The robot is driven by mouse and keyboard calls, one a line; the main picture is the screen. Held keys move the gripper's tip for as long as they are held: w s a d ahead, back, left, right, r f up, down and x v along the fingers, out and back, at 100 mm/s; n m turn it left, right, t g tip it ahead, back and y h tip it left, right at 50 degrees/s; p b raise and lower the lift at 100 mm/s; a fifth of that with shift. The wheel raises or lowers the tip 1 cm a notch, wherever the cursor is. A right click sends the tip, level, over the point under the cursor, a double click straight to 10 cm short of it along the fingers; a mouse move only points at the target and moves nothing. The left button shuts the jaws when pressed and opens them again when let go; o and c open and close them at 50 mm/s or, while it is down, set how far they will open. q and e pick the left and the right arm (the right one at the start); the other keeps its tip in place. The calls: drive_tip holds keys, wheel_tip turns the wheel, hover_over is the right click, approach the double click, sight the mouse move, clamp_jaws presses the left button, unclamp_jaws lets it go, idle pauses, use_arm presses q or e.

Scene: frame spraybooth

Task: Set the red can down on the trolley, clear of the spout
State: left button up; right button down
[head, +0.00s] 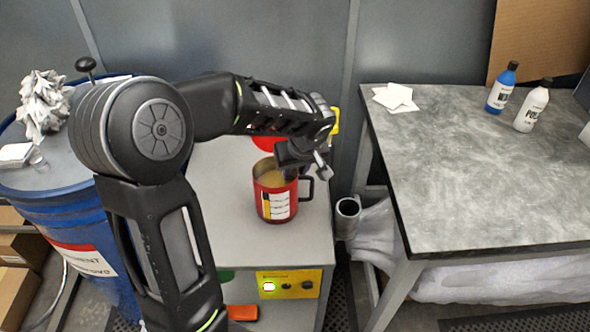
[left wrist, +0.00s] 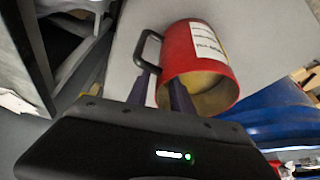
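The red can (head: 274,201) is upright over the grey trolley top (head: 235,235) and looks to rest on it. It has a white label, a black handle on its right and tan contents. My left gripper (head: 303,168) is at the can's rim on the handle side. In the left wrist view its two dark fingers (left wrist: 160,86) stand apart, straddling the wall of the can (left wrist: 200,52) near the handle, with a gap between them. Firm contact cannot be made out. A red part (head: 268,142) behind my forearm is mostly hidden; no spout shows clearly. My right gripper is out of view.
A blue drum (head: 75,225) stands left of the trolley. A grey-topped table (head: 480,180) on the right carries a blue bottle (head: 502,88), a white bottle (head: 532,106) and white sheets (head: 396,97). The trolley top is bare in front and left of the can.

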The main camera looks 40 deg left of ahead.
use_arm(q)
drive_tip(key=shift+r, duration=0.1)
drive_tip(key=v, duration=1.2)
drive_tip(key=shift+b, duration=0.35)
